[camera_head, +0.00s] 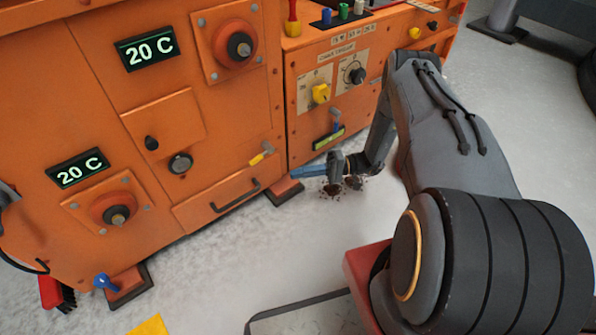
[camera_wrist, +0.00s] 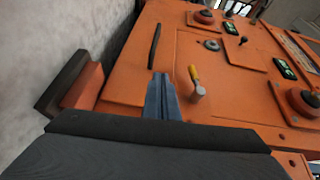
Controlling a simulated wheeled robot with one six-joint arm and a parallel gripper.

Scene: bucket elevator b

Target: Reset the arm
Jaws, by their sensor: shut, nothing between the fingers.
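My gripper (camera_head: 312,171) is low in front of the orange machine (camera_head: 200,128), near its bottom edge in the head view. In the wrist view my gripper (camera_wrist: 161,82) shows as blue-grey fingers held together, with nothing between them. The fingers point toward the machine's front panel. My arm (camera_head: 445,125) reaches forward and bends down on the right side of the head view. A yellow-handled latch (camera_head: 259,157) is on the panel near the gripper; it also shows in the wrist view (camera_wrist: 194,80), just right of the fingers. I cannot tell whether the fingers touch the panel.
The machine carries knobs, two "20 C" displays (camera_head: 150,48) and a black drawer handle (camera_head: 235,196). Its feet (camera_head: 284,191) stick out onto the pale floor. Dark crumbs (camera_head: 340,188) lie below my gripper. Free floor (camera_head: 535,110) lies to the right.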

